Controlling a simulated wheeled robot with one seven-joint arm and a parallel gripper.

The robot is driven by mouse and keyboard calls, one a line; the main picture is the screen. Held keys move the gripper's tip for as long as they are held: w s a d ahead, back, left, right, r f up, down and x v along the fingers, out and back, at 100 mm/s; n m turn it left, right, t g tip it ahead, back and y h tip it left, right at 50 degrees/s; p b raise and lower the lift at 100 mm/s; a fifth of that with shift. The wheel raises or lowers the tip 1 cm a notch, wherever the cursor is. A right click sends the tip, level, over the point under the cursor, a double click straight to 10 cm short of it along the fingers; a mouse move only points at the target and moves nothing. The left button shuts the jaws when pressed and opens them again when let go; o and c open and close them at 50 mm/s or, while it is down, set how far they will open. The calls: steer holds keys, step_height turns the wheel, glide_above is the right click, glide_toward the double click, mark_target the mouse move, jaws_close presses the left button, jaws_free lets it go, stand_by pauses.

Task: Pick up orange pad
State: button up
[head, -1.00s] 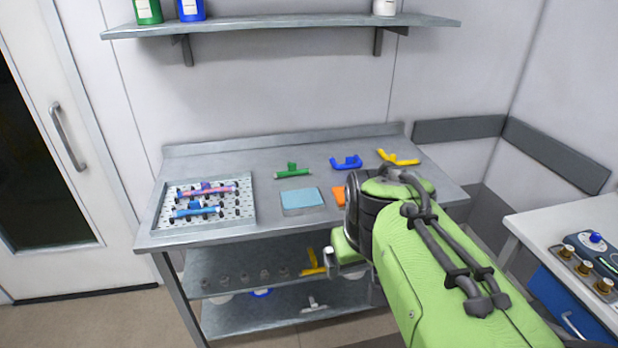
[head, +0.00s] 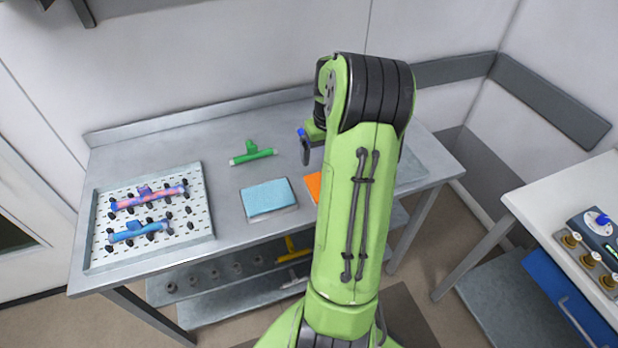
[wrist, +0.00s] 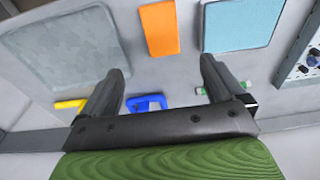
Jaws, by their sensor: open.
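The orange pad (wrist: 159,28) lies flat on the steel table, between a grey pad and a light blue pad in the wrist view. In the head view only a strip of the orange pad (head: 313,186) shows, the rest hidden behind my green arm. My gripper (wrist: 166,72) is open and empty, its two dark fingers apart above the table. The orange pad lies beyond the fingertips in the wrist view, apart from them. In the head view my gripper is mostly hidden behind the arm.
The light blue pad (head: 269,198) and a green T-shaped part (head: 253,152) lie left of the orange pad. A perforated tray (head: 203,226) holds agitators at the table's left. The grey pad (wrist: 68,45), a blue part (wrist: 147,104) and a yellow part (wrist: 69,104) show in the wrist view.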

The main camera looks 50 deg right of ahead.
steer(key=f, duration=0.9)
steer(key=w+f, duration=0.1)
steer(key=f, duration=0.4)
steer(key=shift+w+d+f+b, duration=0.1)
steer(key=shift+d+f+b, duration=0.05)
steer(key=shift+f+b, duration=0.2)
steer(key=shift+r, duration=0.1)
steer(key=shift+c, duration=0.3)
steer(key=c, duration=1)
steer(key=shift+r, duration=0.1)
